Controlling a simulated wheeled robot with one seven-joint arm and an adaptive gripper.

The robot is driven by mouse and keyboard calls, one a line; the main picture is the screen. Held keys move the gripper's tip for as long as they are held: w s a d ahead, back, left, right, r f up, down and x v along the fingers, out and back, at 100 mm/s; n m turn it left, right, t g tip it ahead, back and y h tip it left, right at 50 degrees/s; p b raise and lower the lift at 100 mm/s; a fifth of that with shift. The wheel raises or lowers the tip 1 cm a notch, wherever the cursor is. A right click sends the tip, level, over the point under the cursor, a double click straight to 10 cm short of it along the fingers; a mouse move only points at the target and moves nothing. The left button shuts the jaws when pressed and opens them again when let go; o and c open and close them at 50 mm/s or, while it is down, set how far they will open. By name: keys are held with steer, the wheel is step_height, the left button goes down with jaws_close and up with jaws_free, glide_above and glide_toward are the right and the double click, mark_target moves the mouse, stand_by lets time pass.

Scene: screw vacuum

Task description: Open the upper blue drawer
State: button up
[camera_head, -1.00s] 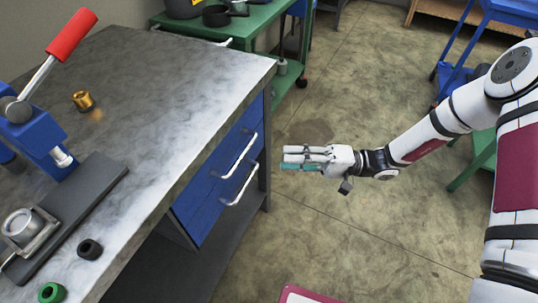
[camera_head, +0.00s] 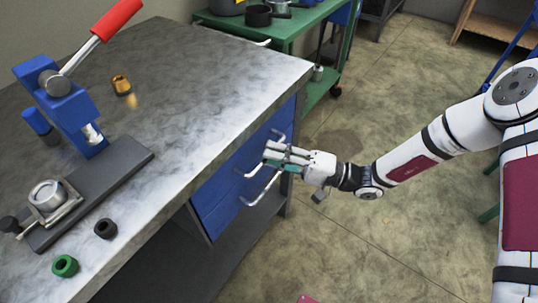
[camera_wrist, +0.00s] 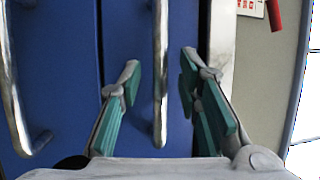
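The upper blue drawer (camera_head: 222,180) is in the workbench front, below the metal top, and looks shut. Its silver bar handle (camera_head: 249,173) is partly hidden by my fingers in the head view. In the wrist view this handle (camera_wrist: 160,75) runs upright down the middle. My gripper (camera_head: 268,157) is at the upper handle. In the wrist view my gripper (camera_wrist: 160,74) is open, with one teal-padded finger on each side of the bar. Gaps show between both fingers and the bar.
The lower drawer handle (camera_head: 258,190) is just below, and at the left in the wrist view (camera_wrist: 17,85). On the worktop (camera_head: 215,85) stand a blue press with a red lever (camera_head: 70,105) and small parts. A green cart (camera_head: 300,28) is behind. The floor before the drawers is clear.

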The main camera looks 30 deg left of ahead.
steer(key=shift+x, duration=0.85)
steer(key=shift+c, duration=0.5)
jaws_close()
steer(key=shift+d, duration=0.1)
